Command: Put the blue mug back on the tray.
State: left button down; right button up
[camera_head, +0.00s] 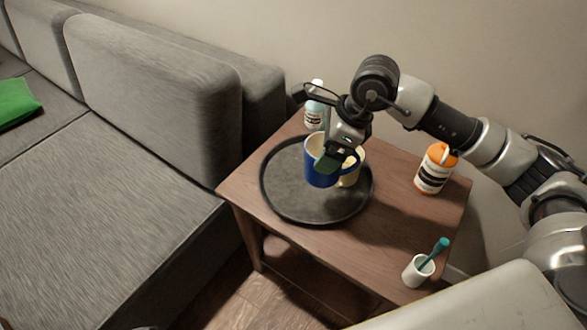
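The blue mug (318,176) has a pale inside and is upright over the round dark tray (297,205) on the wooden side table. My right gripper (336,150) comes down over the mug's right side and is shut on it near the rim. The fingers partly cover the mug. I cannot tell whether its base touches the tray. A cream mug (350,178) is close behind it to the right, mostly hidden by the blue mug and my gripper. My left gripper is not in view.
A clear bottle (314,112) with a label stands behind the tray. A white tub with an orange lid (436,170) stands at the table's right. A white cup (418,271) with a teal-handled item is at the front corner. A grey sofa (150,85) borders the table's left.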

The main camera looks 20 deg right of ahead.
jog(key=shift+r+m, duration=0.2)
jog(key=shift+m, duration=0.1)
jog(key=shift+w+f, duration=0.15)
jog(key=shift+w, duration=0.15)
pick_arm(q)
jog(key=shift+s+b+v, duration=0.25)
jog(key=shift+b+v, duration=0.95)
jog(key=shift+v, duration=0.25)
pick_arm(e)
jog(key=shift+w+a+f, duration=0.45)
jog(key=shift+w+f, duration=1.3)
jog(key=shift+w, duration=0.05)
jog(key=shift+w+a+f, duration=0.45)
jog(key=shift+w+f, duration=1.35)
jog(key=shift+w+a+f, duration=0.45)
jog(key=shift+w+f, duration=1.3)
jog(key=shift+w, duration=0.05)
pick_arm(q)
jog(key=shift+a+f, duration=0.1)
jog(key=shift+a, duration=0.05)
